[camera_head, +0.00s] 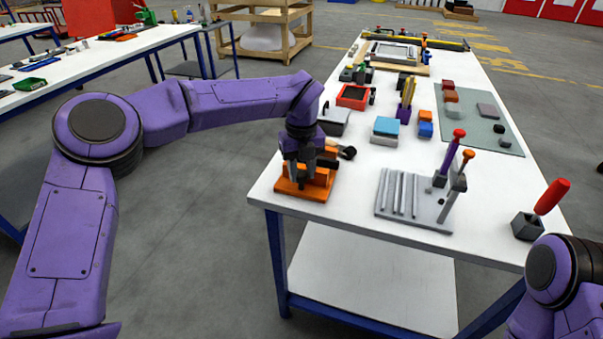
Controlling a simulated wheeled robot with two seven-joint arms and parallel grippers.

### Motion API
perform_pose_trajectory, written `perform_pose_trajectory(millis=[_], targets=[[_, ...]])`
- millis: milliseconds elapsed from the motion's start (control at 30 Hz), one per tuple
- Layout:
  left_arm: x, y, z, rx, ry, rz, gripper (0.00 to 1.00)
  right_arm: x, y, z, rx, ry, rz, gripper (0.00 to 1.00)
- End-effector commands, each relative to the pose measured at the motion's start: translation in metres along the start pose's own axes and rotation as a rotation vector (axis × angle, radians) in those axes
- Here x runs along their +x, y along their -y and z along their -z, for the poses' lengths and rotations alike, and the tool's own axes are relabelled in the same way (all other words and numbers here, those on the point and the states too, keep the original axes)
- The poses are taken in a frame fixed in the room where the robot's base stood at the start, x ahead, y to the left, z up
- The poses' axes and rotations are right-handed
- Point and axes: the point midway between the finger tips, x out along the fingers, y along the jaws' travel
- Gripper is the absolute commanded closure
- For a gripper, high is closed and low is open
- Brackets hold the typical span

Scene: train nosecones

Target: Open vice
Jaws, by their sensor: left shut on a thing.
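The vice (306,188) is orange and stands at the near left corner of the white table. A dark handle with a round black knob (347,152) sticks out on its far right side. My left gripper (303,172) points down over the vice from above. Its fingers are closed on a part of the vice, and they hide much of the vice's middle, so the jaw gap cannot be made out. My right arm shows only as a purple link at the lower right. Its gripper is out of view.
A grey holder (412,200) with upright tools stands right of the vice. A red-handled tool (552,196) sits in a dark block at the right edge. Blue and orange blocks (385,127) and a grey-green mat (478,122) lie farther back. Bare table lies between vice and holder.

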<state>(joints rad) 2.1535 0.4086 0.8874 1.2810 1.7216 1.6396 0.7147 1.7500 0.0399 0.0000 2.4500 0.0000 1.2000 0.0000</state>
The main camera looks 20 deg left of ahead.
Motion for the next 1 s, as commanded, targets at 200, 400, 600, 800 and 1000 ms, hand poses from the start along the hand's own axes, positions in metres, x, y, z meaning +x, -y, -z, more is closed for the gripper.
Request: perform_pose_trajectory(millis=[200, 400, 600, 800, 1000], targets=[[0.0019, -0.0017, -0.0027, -0.043, 0.004, -0.002, 0.95, 0.0036, 0.0003, -0.0015, 0.000, 0.000, 0.000, 0.39], [0.0012, -0.0019, -0.0034, -0.049, 0.006, -0.002, 0.95, 0.0036, 0.0003, -0.0015, 0.000, 0.000, 0.000, 0.39], [0.0009, -0.0020, -0.0040, -0.049, 0.007, -0.002, 0.95, 0.0035, 0.0003, -0.0015, 0.000, 0.000, 0.000, 0.39], [0.0004, -0.0016, -0.0039, -0.047, 0.008, 0.000, 0.39, 0.0034, 0.0003, -0.0015, 0.000, 0.000, 0.000, 0.39], [0.0005, 0.0000, -0.0026, -0.043, 0.006, 0.000, 0.39, 0.0034, 0.0003, -0.0015, 0.000, 0.000, 0.000, 0.39]])
